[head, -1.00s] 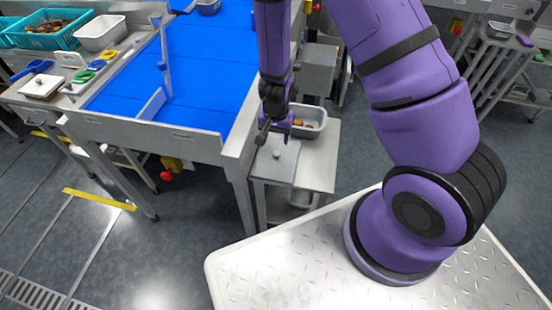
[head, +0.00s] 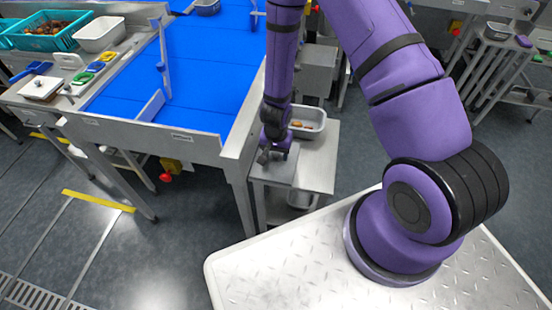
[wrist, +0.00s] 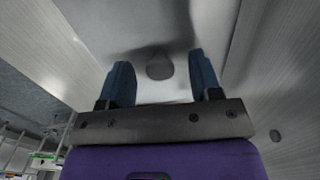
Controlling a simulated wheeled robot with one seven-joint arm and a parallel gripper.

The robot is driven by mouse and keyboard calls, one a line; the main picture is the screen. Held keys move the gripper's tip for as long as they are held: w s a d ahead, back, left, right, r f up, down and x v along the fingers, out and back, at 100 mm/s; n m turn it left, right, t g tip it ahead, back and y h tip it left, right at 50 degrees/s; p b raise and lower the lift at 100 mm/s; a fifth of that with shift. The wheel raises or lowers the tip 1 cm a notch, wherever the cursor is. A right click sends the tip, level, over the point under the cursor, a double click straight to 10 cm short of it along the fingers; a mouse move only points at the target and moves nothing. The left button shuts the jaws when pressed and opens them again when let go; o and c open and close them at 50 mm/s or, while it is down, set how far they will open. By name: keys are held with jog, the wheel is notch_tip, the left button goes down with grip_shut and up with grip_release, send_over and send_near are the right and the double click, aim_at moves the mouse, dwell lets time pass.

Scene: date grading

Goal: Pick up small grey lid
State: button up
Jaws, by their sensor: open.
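The small grey lid (head: 284,173) lies flat on a low metal side table beside the blue conveyor. In the wrist view the lid (wrist: 188,22) is a pale plate with a round dark knob (wrist: 160,68). My gripper (head: 268,155) is just above the lid in the head view and hides part of it, with the knob. In the wrist view my gripper (wrist: 162,72) is open, its two blue fingers on either side of the knob with gaps at both sides. I cannot tell how far the fingertips are above the lid.
A metal pan (head: 315,116) with a few dates stands behind the lid on the side table (head: 318,172). The conveyor's steel side wall (head: 243,125) rises close to the left of my gripper. Another pan (head: 300,200) sits on the lower shelf.

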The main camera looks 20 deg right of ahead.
jog(key=shift+c, duration=0.2)
jog(key=c, duration=1)
jog(key=shift+o, duration=0.2)
jog(key=shift+r, duration=0.1)
